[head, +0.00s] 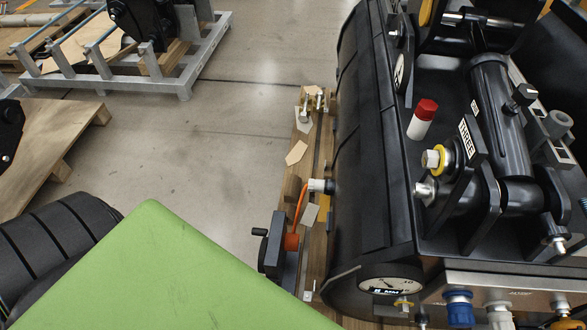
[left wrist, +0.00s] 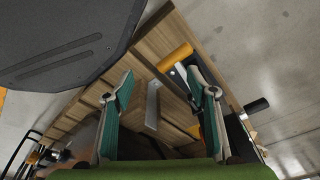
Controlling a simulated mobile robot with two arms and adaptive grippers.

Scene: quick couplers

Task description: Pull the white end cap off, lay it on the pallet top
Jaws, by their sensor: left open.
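In the head view, a short white cylinder (head: 318,186) sits at the black machine's lower side, by an orange hose; it may be the end cap. A white fitting (head: 499,316) beside a blue one also shows on the front panel, so I cannot tell which is the cap. The pallet top (head: 297,170) is a strip of wooden boards beside the machine. In the left wrist view, my left gripper (left wrist: 160,82) is open, its teal fingers spread above wooden boards (left wrist: 147,48). I see nothing held between them. My right gripper is not in view.
The black machine (head: 362,130) fills the right side. A red-and-white cylinder (head: 422,118) stands on it. A black device (head: 283,242) with a crank sits by the boards. Loose tan pieces (head: 296,152) lie on them. The concrete floor (head: 190,150) is open at left.

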